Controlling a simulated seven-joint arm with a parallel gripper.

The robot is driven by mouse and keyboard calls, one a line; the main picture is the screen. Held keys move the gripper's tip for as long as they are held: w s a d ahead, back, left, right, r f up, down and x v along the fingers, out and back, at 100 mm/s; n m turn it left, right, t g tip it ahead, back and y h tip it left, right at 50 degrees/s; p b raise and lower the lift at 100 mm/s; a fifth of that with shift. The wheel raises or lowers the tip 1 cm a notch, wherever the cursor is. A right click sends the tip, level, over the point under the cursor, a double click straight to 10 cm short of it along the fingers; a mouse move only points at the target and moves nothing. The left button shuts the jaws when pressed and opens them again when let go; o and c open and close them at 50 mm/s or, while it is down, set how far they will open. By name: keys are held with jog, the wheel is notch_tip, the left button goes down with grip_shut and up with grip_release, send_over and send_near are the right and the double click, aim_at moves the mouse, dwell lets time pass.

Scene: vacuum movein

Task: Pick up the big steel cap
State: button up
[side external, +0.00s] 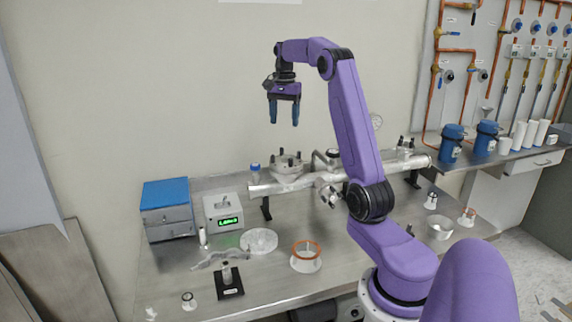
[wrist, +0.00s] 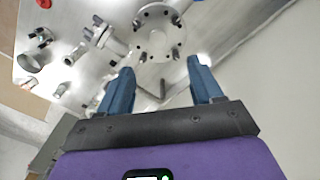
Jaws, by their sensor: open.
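My gripper (side external: 283,118) is high above the workbench, pointing down, with its two blue fingers apart and nothing between them. In the wrist view my gripper (wrist: 158,75) also shows open and empty. A wide, plain steel cup-like piece (side external: 440,228), which looks like the big steel cap, stands on the bench at the right, beside my arm's base. It is well below my gripper and far to its right. The wrist view shows a round steel cup (wrist: 28,62) at the left; I cannot tell if it is the same piece.
A steel pipe assembly (side external: 330,176) with a bolted flange (side external: 287,165) crosses the bench below my gripper; the flange also shows in the wrist view (wrist: 158,32). Left are blue-topped boxes (side external: 167,208), a digital readout (side external: 223,212), a clear disc (side external: 261,241) and a copper-ringed piece (side external: 306,256).

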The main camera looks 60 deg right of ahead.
send_over(286, 156)
jog(key=f, duration=0.7)
jog(key=shift+a+f, duration=0.1)
jog(key=shift+a, duration=0.3)
jog(key=shift+s+d+f, duration=0.15)
jog(key=shift+f, duration=2.5)
jog(key=c, duration=1.2)
jog(key=shift+r, duration=0.15)
